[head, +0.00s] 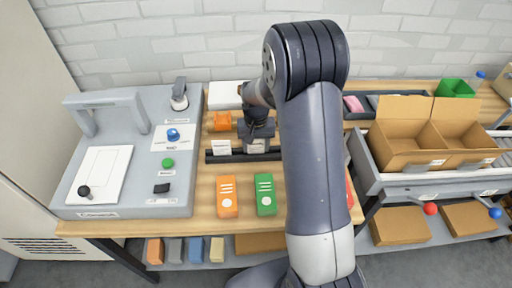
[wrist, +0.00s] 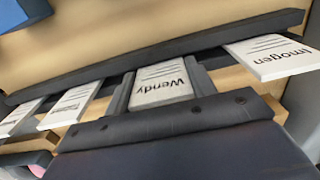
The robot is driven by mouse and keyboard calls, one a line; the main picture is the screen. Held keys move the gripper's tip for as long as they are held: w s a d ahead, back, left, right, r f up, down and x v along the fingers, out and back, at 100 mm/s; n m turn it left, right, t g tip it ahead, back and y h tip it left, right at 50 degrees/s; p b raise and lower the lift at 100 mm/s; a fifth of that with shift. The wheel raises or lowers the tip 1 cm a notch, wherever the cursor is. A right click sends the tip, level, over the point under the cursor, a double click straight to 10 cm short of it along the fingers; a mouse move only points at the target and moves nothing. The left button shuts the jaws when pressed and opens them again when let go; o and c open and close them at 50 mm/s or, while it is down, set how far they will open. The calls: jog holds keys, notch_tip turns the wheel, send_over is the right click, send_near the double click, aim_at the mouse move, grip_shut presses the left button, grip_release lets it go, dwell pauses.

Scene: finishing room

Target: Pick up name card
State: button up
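A white name card reading "Wendy" (wrist: 160,84) lies between the two dark fingers of my gripper (wrist: 163,82) in the wrist view. The fingers flank its sides closely; I cannot tell whether they press on it. Its edge meets a long black rack (wrist: 240,34). A card reading "Imogen" (wrist: 272,56) is to the right along the rack, and a partly readable card (wrist: 68,108) and another (wrist: 18,119) are to the left. In the head view my gripper (head: 257,143) is over the rack (head: 213,157), beside a white card (head: 221,147), and partly hides the card below it.
An orange box (head: 227,197) and a green box (head: 265,195) lie in front of the rack. An orange object (head: 222,121) is behind it. A grey control panel (head: 127,195) stands to the left. Cardboard boxes (head: 398,155) are to the right.

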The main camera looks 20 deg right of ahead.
jog(key=c, duration=0.5)
notch_tip(320, 180, up, 11)
jog(key=s+a+r+p, duration=0.2)
jog(key=s+r+p, duration=0.2)
jog(key=s, duration=0.7)
jog(key=s+a+r+p, duration=0.2)
jog(key=s+r+p, duration=0.2)
jog(key=s+r, duration=0.3)
jog(key=s+a+r+p, duration=0.2)
jog(key=s+r, duration=0.4)
jog(key=s, duration=1)
jog(key=shift+s+a+r+p, duration=0.2)
jog(key=shift+a+p, duration=0.2)
jog(key=shift+p, duration=0.5)
jog(key=shift+w, duration=0.15)
